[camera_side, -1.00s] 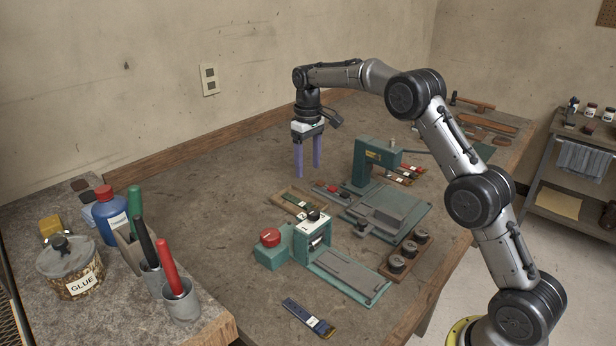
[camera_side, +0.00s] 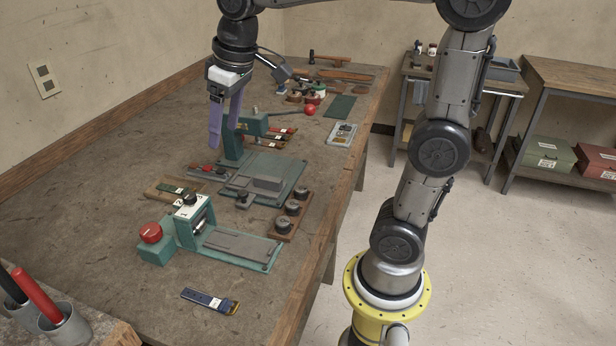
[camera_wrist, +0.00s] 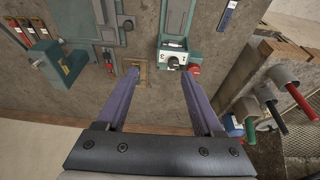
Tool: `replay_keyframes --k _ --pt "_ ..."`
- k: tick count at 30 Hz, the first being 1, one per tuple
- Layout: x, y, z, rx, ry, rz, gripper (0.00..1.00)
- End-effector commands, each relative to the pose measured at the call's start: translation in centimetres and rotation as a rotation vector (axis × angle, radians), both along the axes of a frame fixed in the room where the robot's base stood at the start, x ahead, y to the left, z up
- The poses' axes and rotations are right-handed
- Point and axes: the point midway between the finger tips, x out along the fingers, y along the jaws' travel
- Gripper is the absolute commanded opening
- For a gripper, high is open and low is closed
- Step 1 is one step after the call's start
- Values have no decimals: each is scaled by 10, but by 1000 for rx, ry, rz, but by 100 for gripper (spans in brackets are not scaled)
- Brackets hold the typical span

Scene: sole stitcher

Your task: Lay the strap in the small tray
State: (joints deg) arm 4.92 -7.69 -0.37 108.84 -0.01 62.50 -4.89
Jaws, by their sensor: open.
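A dark blue strap (camera_side: 208,300) with a pale label and a brass-coloured end lies on the bench at the front; it also shows in the wrist view (camera_wrist: 228,14). A small wooden tray (camera_side: 153,193) lies behind the green machine with the red knob, and a dark green strap (camera_side: 176,189) with a label lies at it. My gripper (camera_side: 223,140) is open and empty, with two purple fingers pointing down above the bench. In the wrist view the tray (camera_wrist: 139,73) appears near the left fingertip. The task does not say which strap.
The green machine (camera_side: 190,221) with a red knob (camera_side: 151,232) stands in front of the tray. A green press (camera_side: 233,140) stands near my fingers. Cups with pens stand front left.

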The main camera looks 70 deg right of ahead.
Motion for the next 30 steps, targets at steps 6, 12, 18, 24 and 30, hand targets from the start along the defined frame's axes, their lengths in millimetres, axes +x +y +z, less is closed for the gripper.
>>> replay_keyframes --k 6,12,18,24,30 --pt "-91 19 -15 7 -105 6 69" --pt "-146 26 -44 18 -175 7 69" --pt "-166 28 -60 24 -201 6 69" --pt "-167 29 -61 25 -201 6 69" --pt "-167 28 -61 24 -201 6 69"
